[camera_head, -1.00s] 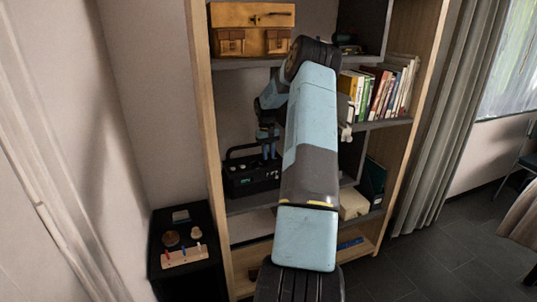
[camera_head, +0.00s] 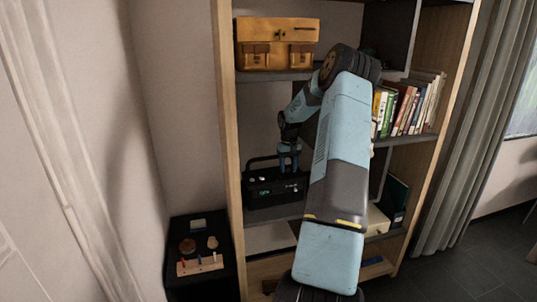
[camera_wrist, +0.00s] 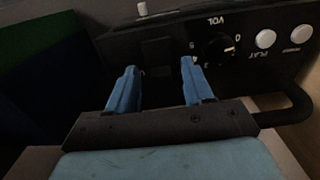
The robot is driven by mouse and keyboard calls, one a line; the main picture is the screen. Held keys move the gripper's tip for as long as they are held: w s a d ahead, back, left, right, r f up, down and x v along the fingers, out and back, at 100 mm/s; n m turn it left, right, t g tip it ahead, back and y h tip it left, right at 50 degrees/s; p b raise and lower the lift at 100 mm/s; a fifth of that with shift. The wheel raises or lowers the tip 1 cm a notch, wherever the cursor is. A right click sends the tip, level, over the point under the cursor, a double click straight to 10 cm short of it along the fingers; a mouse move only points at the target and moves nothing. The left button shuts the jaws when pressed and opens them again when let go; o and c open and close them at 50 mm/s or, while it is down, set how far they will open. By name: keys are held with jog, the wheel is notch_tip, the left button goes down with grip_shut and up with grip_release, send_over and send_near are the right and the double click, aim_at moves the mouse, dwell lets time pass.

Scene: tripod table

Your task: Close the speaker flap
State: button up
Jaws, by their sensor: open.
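The speaker (camera_head: 262,196) is a black box with a carry handle on a middle shelf in the head view. In the wrist view its dark panel (camera_wrist: 185,47) fills the top, with a VOL knob (camera_wrist: 222,48), a PLAY button (camera_wrist: 266,38) and another white button. A small dark block (camera_wrist: 157,56) shows between my fingers; I cannot tell if it is part of the flap. The flap's position is unclear. My gripper (camera_wrist: 159,67) is open with two blue fingers apart, close to the panel; contact is unclear. In the head view my gripper (camera_head: 289,160) points down over the speaker.
The shelf unit (camera_head: 228,150) surrounds the speaker with boards and an upright. A tan case (camera_head: 277,40) sits above, and books (camera_head: 410,108) stand to the right. A black side table (camera_head: 198,285) with small items is at lower left.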

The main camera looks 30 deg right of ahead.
aim_at(287, 172)
jog(key=shift+s+a+r+t+h, duration=0.1)
jog(key=shift+s+r+t+h, duration=0.2)
jog(key=shift+t, duration=0.5)
jog(key=shift+s+a+r+t+h, duration=0.15)
jog(key=shift+s+t, duration=0.3)
jog(key=shift+t, duration=0.35)
jog(key=shift+s+a+r+t+h, duration=0.1)
jog(key=shift+s+t+h, duration=0.2)
jog(key=shift+t, duration=0.5)
jog(key=shift+s+a+t+h, duration=0.15)
jog(key=shift+s+t, duration=0.15)
jog(key=shift+t, duration=0.35)
jog(key=shift+s+a+t+h, duration=0.1)
jog(key=shift+s+t, duration=0.15)
jog(key=shift+t, duration=0.4)
jog(key=shift+s+t, duration=0.35)
jog(key=shift+t, duration=0.25)
jog(key=s+a+f+t+h, duration=0.1)
jog(key=s+a+t+h, duration=0.1)
jog(key=s+t, duration=0.45)
jog(key=s+a+f+t+h, duration=0.1)
jog(key=s+a+t, duration=0.2)
jog(key=s, duration=0.7)
jog(key=w+a+r+n+g+y, duration=0.1)
jog(key=w+a+r+n+g, duration=0.1)
jog(key=w+a+r+g, duration=0.4)
jog(key=a+r+g, duration=0.1)
jog(key=a+r, duration=0.8)
jog(key=r, duration=0.4)
